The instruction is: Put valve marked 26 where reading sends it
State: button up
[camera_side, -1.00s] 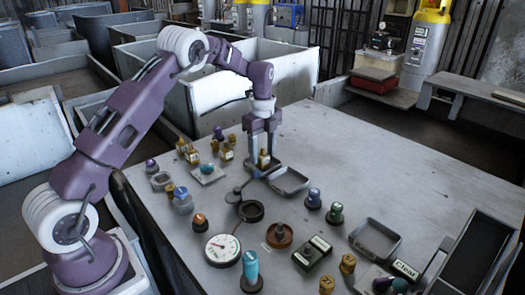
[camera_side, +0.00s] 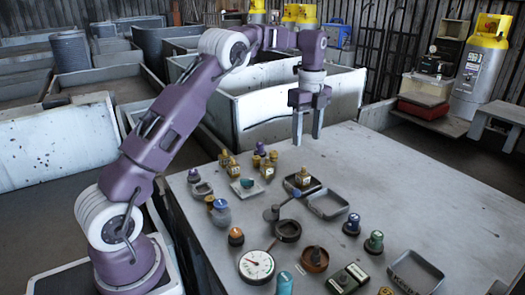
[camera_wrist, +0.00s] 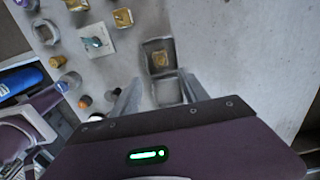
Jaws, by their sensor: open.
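My gripper (camera_side: 308,141) is raised above the back of the table, with its fingers apart and nothing between them. Below it a brass valve with a pale label (camera_side: 302,177) stands upright in a small dark tray (camera_side: 290,187). The wrist view shows this valve (camera_wrist: 160,60) in the tray, ahead of the fingers. Other brass valves (camera_side: 233,169) stand in a group at the back left. The number 26 is not legible on any valve. A round white gauge (camera_side: 256,265) lies at the front; its reading is too small to tell.
An empty grey tray (camera_side: 328,204) adjoins the dark tray. Another tray (camera_side: 416,270) is at the front right. Blue-topped (camera_side: 352,223) and green-topped (camera_side: 375,242) knobs stand between. A boxed display (camera_side: 347,279) is near the front. The table's right rear is clear.

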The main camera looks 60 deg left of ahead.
jog(key=s+d+r+n+t, duration=0.3)
jog(key=s+d+r+n, duration=0.55)
jog(key=s+r, duration=0.4)
jog(key=s+d+f+n+t, duration=0.1)
jog(key=s+d+f+n, duration=0.1)
jog(key=s, duration=0.5)
jog(key=s+d+f+n, duration=0.1)
jog(key=s+n, duration=0.3)
jog(key=s, duration=0.4)
jog(key=s+d+f+n+t, duration=0.1)
jog(key=s+d+f+n, duration=0.1)
jog(key=s, duration=0.5)
jog(key=shift+s+d+f+n+t, duration=0.35)
jog(key=shift+d+n, duration=0.4)
jog(key=shift+d, duration=0.35)
